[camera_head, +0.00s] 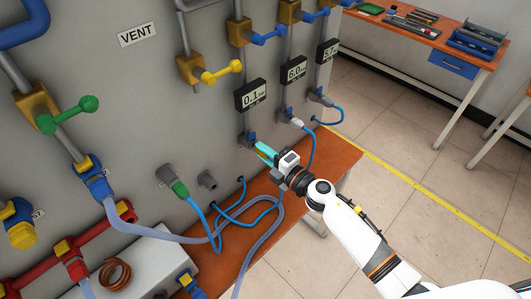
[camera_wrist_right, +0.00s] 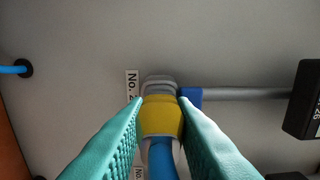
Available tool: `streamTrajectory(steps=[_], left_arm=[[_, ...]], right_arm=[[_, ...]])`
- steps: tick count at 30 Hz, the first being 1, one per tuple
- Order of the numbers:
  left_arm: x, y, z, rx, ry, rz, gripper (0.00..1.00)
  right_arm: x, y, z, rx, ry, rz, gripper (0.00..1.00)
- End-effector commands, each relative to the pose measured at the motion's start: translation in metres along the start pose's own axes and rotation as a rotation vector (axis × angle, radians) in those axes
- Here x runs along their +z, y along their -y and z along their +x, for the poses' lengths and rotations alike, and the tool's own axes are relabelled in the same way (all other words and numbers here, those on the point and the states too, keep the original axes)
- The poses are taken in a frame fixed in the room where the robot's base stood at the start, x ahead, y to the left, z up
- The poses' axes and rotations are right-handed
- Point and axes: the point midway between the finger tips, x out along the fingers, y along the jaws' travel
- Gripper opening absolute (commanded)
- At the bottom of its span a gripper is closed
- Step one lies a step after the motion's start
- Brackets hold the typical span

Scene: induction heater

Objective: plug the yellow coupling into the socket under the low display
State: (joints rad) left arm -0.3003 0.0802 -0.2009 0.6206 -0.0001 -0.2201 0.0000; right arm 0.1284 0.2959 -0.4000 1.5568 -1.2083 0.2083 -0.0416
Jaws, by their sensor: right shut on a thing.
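The yellow coupling (camera_wrist_right: 161,118) is between the teal fingers of my right gripper (camera_wrist_right: 160,122), with a blue hose (camera_wrist_right: 161,160) running back from it. My right gripper also shows in the head view (camera_head: 265,152), shut on the coupling close to the wall. The coupling's front end meets or overlaps the grey socket (camera_wrist_right: 160,83) in the wrist view; I cannot tell how deep it sits. The display reading 0.1 (camera_head: 251,96) is on the wall above, with a blue-collared socket (camera_head: 247,140) under it, partly beside the fingertips. My left gripper is not in view.
A white coupling (camera_head: 297,123) and a grey coupling (camera_head: 320,97) sit under the 6.0 display (camera_head: 293,70) and the rightmost display (camera_head: 327,52). Hoses loop over the orange bench (camera_head: 336,158).

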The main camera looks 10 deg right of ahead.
Motion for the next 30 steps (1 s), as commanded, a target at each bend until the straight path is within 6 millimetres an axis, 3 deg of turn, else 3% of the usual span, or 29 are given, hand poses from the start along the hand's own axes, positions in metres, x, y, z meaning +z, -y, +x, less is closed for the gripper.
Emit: streamTrajectory(steps=[19, 20, 24, 30], left_arm=[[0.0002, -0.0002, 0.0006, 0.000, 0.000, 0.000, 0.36], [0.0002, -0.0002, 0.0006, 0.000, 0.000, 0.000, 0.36], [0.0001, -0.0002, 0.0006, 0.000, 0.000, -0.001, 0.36], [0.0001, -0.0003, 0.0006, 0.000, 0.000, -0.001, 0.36]], right_arm=[[-0.0002, 0.0003, 0.0101, -0.001, -0.001, 0.000, 0.00], [-0.0003, 0.0004, 0.0103, -0.001, -0.001, 0.000, 0.25], [-0.0002, 0.0004, 0.0101, -0.001, -0.001, 0.000, 0.47], [-0.0001, -0.0001, 0.0098, 0.000, -0.001, 0.001, 0.48]])
